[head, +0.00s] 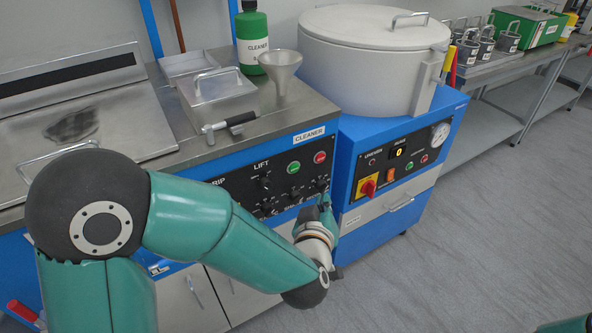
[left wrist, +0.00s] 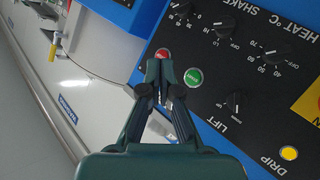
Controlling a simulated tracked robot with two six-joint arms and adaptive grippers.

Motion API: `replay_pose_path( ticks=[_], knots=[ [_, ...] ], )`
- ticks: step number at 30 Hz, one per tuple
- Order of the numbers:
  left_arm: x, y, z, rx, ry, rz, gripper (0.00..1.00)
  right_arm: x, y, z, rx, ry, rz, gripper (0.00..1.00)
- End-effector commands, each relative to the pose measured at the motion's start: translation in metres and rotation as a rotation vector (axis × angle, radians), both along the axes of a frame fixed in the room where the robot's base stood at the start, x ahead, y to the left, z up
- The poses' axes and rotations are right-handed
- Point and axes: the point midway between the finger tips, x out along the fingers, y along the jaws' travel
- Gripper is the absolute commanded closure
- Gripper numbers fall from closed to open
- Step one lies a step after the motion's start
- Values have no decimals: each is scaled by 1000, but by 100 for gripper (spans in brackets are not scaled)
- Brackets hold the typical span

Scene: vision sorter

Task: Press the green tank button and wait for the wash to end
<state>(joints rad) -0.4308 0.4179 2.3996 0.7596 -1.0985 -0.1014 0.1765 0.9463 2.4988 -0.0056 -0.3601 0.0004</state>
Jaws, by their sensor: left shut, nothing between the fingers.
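The cleaner tank's control panel (head: 245,187) has a green button (head: 293,167) with a red button (head: 319,157) to its right. Both buttons are uncovered in the head view. In the left wrist view the green button (left wrist: 193,77) lies just right of my fingertips, and the red button (left wrist: 162,54) is just beyond them. My left gripper (head: 325,202) is shut and empty, in front of the panel's lower right end. Its closed fingertips also show in the left wrist view (left wrist: 158,68). I cannot tell whether they touch the panel. My right gripper is out of view.
A metal lid with a handle (head: 217,86), a funnel (head: 280,68) and a green cleaner bottle (head: 252,40) stand on the cleaner's top. A round-lidded machine (head: 375,60) with a display reading 0 stands to the right. The floor (head: 470,240) at right is clear.

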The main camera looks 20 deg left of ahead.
Motion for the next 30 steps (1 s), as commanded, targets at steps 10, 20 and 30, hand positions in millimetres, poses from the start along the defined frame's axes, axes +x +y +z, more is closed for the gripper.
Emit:
replay_pose_path(
  ticks=[10,20,30],
  knots=[
    [22,29,0,-2,0,5,100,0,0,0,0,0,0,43],
    [46,59,-1,-1,-1,2,100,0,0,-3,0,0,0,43],
    [53,67,0,0,1,-2,100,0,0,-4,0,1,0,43]
  ],
)
